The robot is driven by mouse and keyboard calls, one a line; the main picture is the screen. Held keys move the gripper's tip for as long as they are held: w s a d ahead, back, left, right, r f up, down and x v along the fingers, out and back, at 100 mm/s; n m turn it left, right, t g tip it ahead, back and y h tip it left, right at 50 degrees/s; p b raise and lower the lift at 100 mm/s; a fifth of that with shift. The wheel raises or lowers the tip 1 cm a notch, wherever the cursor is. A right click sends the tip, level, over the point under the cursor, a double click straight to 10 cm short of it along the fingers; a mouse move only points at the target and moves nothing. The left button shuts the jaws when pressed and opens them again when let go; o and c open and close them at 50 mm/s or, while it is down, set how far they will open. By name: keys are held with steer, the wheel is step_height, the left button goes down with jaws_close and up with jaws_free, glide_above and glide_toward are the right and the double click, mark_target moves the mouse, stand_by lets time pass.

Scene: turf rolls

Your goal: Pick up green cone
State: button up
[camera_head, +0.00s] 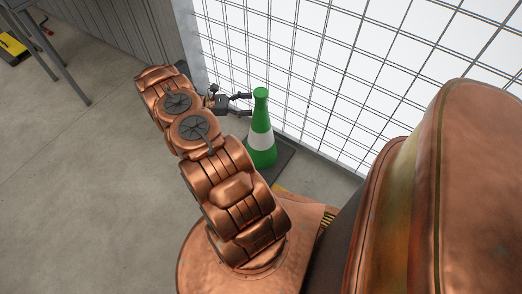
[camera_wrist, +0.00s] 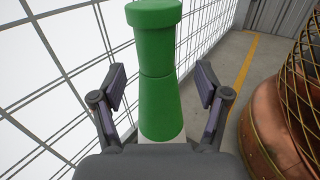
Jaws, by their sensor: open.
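The green cone (camera_head: 261,145) with a white band stands upright on a dark base, close to the wire-grid wall in the head view. In the wrist view the green upper part of the cone (camera_wrist: 158,75) rises between the two fingers, with the white band just below. The lower cone is hidden there by my gripper's body. My gripper (camera_head: 246,104) is open, at the height of the cone's upper part. In the wrist view my gripper (camera_wrist: 160,88) has one finger on each side of the cone, with gaps visible on both sides.
The bright wire-grid wall (camera_head: 320,60) runs close behind the cone. A dark flat mat or base (camera_head: 283,153) lies under the cone. A table leg (camera_head: 62,70) and a yellow item (camera_head: 12,45) are at the far left. The concrete floor (camera_head: 80,170) at left is clear.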

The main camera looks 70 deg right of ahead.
mark_target(261, 103)
steer(key=shift+b+x, duration=0.75)
steer(key=shift+x, duration=1.85)
steer(key=shift+w+d, duration=0.1)
steer(key=shift+d, duration=0.05)
jaws_close()
